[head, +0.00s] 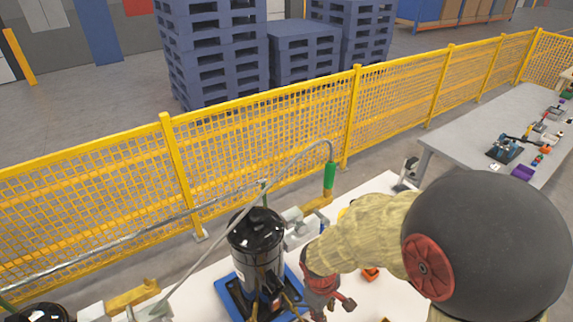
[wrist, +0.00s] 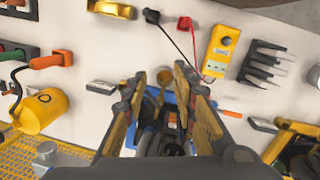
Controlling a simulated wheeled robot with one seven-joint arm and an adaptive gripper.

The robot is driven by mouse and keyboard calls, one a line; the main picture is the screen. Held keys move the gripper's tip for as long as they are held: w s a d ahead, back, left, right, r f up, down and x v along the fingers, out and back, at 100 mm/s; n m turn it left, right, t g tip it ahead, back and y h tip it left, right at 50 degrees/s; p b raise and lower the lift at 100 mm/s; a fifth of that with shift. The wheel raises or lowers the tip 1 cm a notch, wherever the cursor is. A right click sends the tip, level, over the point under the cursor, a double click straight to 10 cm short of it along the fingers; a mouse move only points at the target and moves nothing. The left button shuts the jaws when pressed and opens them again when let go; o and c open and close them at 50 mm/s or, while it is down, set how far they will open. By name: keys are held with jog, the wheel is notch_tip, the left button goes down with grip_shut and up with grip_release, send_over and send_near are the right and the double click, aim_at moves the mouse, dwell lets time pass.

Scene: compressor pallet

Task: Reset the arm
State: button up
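My arm reaches in from the right of the head view, and my gripper (head: 322,292) points down beside the black compressor (head: 257,245). The compressor stands upright on a blue pallet (head: 224,291) on the white table. In the wrist view, my gripper's two fingers (wrist: 160,76) are spread apart with no object visibly clamped between their tips. Part of the blue pallet (wrist: 180,92) and some dark parts show behind and between the fingers. In the head view, the fingertips are too small and partly hidden to judge.
In the wrist view, a yellow meter (wrist: 223,48) with red and black leads, a black pronged rack (wrist: 263,64) and a yellow cylinder (wrist: 42,110) lie around the gripper. A yellow mesh fence (head: 270,135) runs behind the table. A grey bench (head: 470,125) stands at the right.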

jog(key=s+d+r+m+t+b, duration=0.2)
jog(key=s+d+r+m+b, duration=0.2)
jog(key=r, duration=0.5)
jog(key=s+d+r+m+t+y+b, duration=0.1)
jog(key=s+d+r+m+t+b, duration=0.2)
jog(key=r, duration=0.7)
jog(key=s+d+m+b, duration=0.1)
jog(key=m+b, duration=0.1)
jog(key=shift+m+t+y, duration=0.3)
jog(key=shift+m, duration=0.1)
